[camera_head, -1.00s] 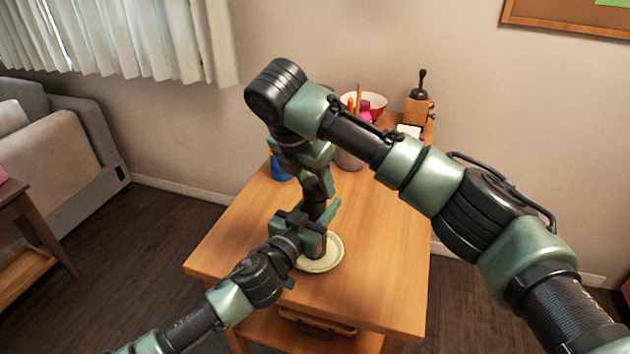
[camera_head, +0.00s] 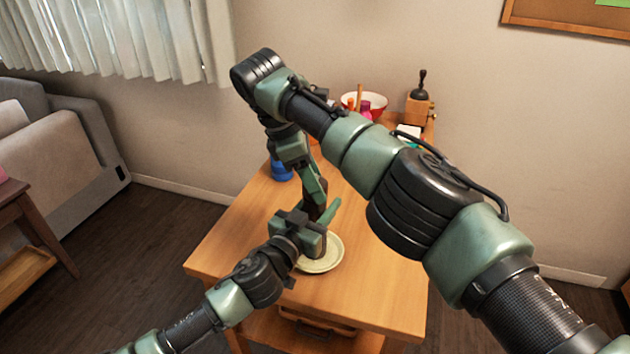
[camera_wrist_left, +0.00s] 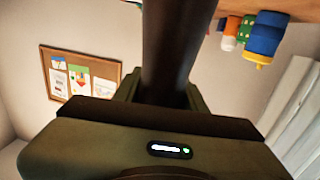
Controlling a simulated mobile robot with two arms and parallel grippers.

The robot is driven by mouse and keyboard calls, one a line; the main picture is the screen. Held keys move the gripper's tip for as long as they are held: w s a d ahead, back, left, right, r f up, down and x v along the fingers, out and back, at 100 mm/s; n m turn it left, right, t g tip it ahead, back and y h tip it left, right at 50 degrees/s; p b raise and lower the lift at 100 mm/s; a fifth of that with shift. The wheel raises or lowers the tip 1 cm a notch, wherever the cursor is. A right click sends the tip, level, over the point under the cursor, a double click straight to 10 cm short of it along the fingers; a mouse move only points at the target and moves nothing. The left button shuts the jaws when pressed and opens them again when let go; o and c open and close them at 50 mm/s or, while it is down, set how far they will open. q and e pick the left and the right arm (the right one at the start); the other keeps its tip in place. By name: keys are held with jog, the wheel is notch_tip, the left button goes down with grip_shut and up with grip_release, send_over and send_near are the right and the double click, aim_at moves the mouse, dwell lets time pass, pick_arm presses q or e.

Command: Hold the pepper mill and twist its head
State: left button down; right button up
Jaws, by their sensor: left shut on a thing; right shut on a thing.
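The pepper mill (camera_head: 317,213) is a dark brown upright cylinder, mostly hidden by my grippers in the head view. It stands over a pale plate (camera_head: 330,262); I cannot tell whether its base touches the plate. My left gripper (camera_head: 318,228) comes in from the left and is shut around the mill's body. In the left wrist view the mill (camera_wrist_left: 168,50) rises as a dark shaft between the fingers. My right gripper (camera_head: 318,198) reaches down from above and is shut on the mill's upper part, just above the left one. The mill's head is hidden.
The wooden table (camera_head: 384,265) is clear to the right and front of the plate. At the back stand a blue container (camera_head: 281,170), a red and white bowl (camera_head: 375,102) and a wooden hand-cranked grinder (camera_head: 418,107). My right arm crosses above the table and hides part of it.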

jog(key=shift+m, duration=0.5)
jog(key=o, duration=1.4)
